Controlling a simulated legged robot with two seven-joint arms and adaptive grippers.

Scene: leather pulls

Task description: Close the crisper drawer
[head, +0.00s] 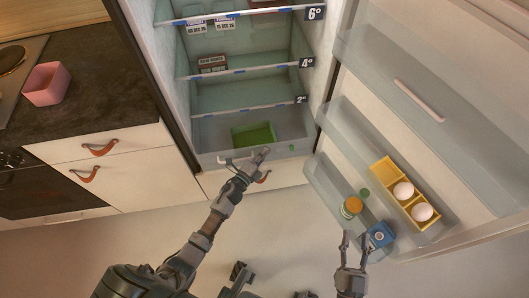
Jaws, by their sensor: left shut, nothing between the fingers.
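The crisper drawer (291,148) is a clear grey bin at the bottom of the open fridge, with a green block-like item (253,135) lying inside. Its front edge shows just above the white panel under the fridge. How far it stands out is hard to tell. My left gripper (262,153) is shut and empty, at the middle of the drawer's front edge. It hides part of that edge, and contact cannot be made out. My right gripper (355,238) is open and empty at the lower right, beside the blue carton in the door's bottom bin.
The fridge door (463,90) stands wide open on the right. Its bins hold a yellow egg tray (387,173), an orange-lidded jar (351,207) and the blue carton (380,235). A dark counter with a pink container (47,84) is at left.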

